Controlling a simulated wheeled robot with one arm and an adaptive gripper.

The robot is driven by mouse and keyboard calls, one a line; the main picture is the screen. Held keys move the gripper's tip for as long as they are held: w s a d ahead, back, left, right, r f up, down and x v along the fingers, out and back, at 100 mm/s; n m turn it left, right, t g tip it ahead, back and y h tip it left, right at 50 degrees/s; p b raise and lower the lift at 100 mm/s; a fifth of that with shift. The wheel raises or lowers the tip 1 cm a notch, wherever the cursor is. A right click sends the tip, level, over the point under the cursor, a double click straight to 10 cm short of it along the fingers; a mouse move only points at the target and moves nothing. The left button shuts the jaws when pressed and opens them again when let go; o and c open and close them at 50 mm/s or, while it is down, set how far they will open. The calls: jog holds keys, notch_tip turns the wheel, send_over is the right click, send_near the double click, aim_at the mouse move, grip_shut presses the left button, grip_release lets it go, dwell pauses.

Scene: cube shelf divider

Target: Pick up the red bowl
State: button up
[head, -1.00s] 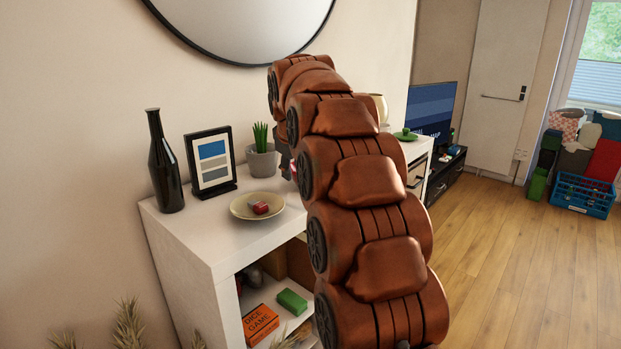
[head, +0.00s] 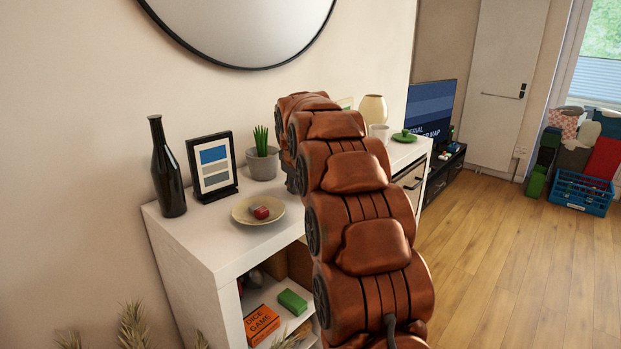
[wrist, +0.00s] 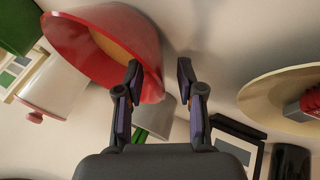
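The red bowl (wrist: 88,52) shows at the upper left of the wrist view, with a tan area inside. My gripper (wrist: 159,76) is open and empty. Its left fingertip overlaps the bowl in the picture, and its right fingertip lies to the right of the bowl's edge, so that edge appears between the fingers. I cannot tell whether either finger touches the bowl. In the head view my arm hides both the bowl and the gripper.
On the white shelf top (head: 207,235) stand a black bottle (head: 167,170), a picture frame (head: 213,168), a potted plant (head: 262,160), and a shallow plate (head: 243,217) with a small red object. A vase (head: 373,110), white mug (head: 379,132) and green object (head: 404,136) stand farther along.

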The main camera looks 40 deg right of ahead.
jog(key=shift+w+d+f, duration=0.15)
jog(key=shift+w+f, duration=0.05)
jog(key=shift+f, duration=0.2)
jog(key=shift+c, duration=0.2)
grip_shut()
